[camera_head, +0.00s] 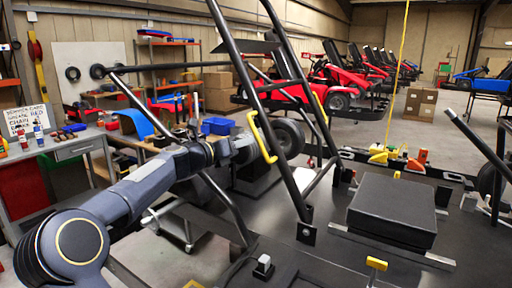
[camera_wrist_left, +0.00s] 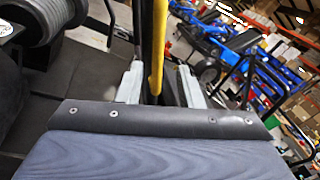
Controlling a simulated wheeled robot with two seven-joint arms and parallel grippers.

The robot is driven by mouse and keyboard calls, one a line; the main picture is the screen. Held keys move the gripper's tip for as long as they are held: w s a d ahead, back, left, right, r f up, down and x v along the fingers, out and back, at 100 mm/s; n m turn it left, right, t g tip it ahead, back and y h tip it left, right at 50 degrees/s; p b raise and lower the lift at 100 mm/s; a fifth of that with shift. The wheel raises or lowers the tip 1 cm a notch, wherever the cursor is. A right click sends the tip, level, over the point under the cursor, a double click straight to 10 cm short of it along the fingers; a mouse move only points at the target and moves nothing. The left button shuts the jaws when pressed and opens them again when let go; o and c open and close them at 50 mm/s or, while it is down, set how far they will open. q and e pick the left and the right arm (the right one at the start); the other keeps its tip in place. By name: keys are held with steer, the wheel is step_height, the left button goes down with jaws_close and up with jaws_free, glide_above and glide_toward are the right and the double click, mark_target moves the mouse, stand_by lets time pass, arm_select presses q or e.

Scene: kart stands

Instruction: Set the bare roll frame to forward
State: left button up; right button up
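The bare roll frame (camera_head: 278,150) is a black tubular hoop that rises from the dark platform, leaning up to the left in the head view. A yellow handle (camera_head: 262,137) is fixed to its near tube. My left gripper (camera_head: 252,145) is at this handle, coming from the left. In the left wrist view the yellow handle (camera_wrist_left: 157,50) runs between the two pale fingers of the left gripper (camera_wrist_left: 159,86). The fingers stand apart, with a gap visible beside the bar. Whether either finger touches it I cannot tell. My right gripper is not in view.
A black padded block (camera_head: 393,212) sits on the platform at the right. A black wheel (camera_head: 287,138) stands just behind the frame. A workbench (camera_head: 75,147) is at the left. Red karts (camera_head: 335,88) line the back. A yellow cord (camera_head: 401,60) hangs down.

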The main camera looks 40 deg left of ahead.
mark_target(256, 137)
arm_select(q)
steer(key=shift+n, duration=0.3)
steer(key=w+p, duration=0.1)
steer(key=w, duration=0.2)
steer(key=w+p, duration=0.2)
steer(key=w, duration=0.2)
steer(key=shift+w+d+r, duration=0.15)
steer(key=shift+w, duration=0.15)
jaws_close()
